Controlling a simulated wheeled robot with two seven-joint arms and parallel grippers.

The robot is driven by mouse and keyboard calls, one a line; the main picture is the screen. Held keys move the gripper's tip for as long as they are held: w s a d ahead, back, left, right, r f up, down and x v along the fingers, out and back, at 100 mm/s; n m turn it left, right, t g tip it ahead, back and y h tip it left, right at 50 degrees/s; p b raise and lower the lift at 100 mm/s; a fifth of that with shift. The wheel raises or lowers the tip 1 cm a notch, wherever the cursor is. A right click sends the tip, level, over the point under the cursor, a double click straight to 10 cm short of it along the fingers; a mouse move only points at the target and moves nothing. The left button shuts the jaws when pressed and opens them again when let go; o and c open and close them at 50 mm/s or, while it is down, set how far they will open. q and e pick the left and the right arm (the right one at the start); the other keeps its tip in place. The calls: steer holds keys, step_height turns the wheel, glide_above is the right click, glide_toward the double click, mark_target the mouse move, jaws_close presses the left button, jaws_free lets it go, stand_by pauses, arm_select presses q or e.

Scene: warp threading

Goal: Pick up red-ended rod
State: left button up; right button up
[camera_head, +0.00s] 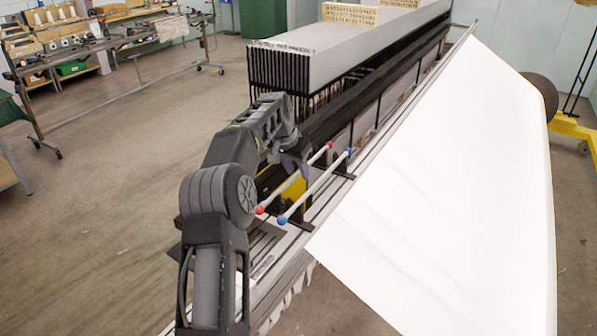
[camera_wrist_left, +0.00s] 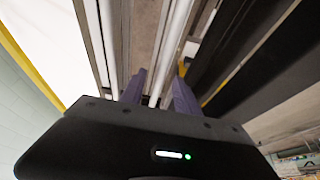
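The red-ended rod (camera_head: 295,180) is a pale rod with red balls at both ends, lying across dark holders on the machine's near end. The blue-ended rod (camera_head: 318,185) lies parallel, on the side of the white sheet. My left gripper (camera_head: 297,165) is over the red-ended rod, partly hidden by its own arm. In the left wrist view its purple fingers (camera_wrist_left: 159,92) are apart, with a pale rod, apparently the red-ended rod (camera_wrist_left: 172,50), running between them. Another pale rod (camera_wrist_left: 107,35) lies left of the fingers. Rod ends are not visible there. My right gripper is not in view.
The large white sheet (camera_head: 455,200) slopes down on the right. The long machine with its grey top and dark bars (camera_head: 345,48) extends behind my arm. The floor (camera_head: 120,200) at left is open, with a metal rack (camera_head: 105,110) farther back.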

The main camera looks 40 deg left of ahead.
arm_select(q)
steer(key=shift+c, duration=0.6)
jaws_close()
stand_by(1.2)
